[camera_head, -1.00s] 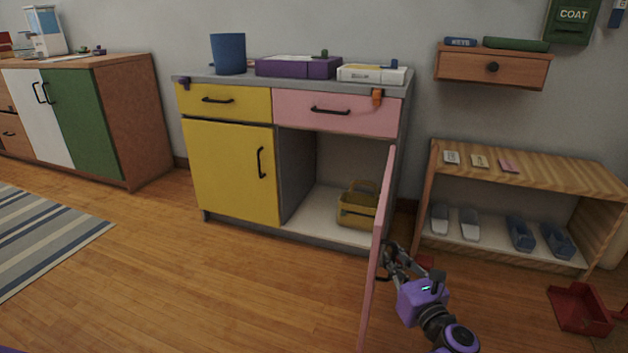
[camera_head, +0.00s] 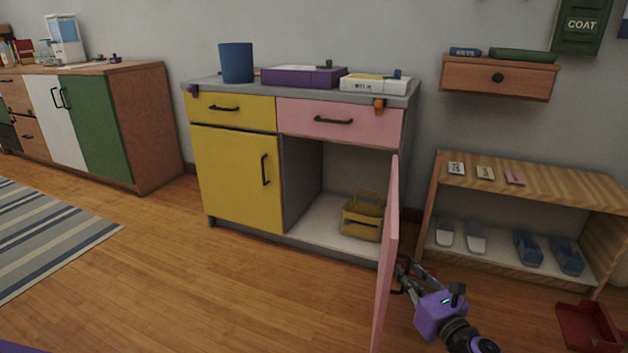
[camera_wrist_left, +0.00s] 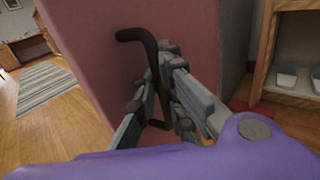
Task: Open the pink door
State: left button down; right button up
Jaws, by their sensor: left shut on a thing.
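The pink door (camera_head: 388,262) of the low cabinet stands swung wide open, seen nearly edge-on in the head view. It also fills the middle of the left wrist view (camera_wrist_left: 95,60). Its dark bar handle (camera_wrist_left: 137,36) is on the outer face. My left gripper (camera_head: 402,274) is at the right of the door, on that outer face. In the left wrist view its fingers (camera_wrist_left: 158,95) are shut around the handle's upright part. The handle is mostly hidden in the head view. My right gripper is in neither view.
The open compartment holds a yellow caddy (camera_head: 362,220). A yellow door (camera_head: 225,175) beside it is shut. A wooden shoe rack (camera_head: 530,186) stands to the right, close to my left arm. A red tray (camera_head: 588,328) lies at lower right. The floor in front is clear.

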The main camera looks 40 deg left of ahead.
pick_arm(q)
jog(key=c, duration=2.2)
grip_release()
jog(key=shift+d+f, duration=0.1)
jog(key=shift+o, duration=0.4)
jog(key=v, duration=1.2)
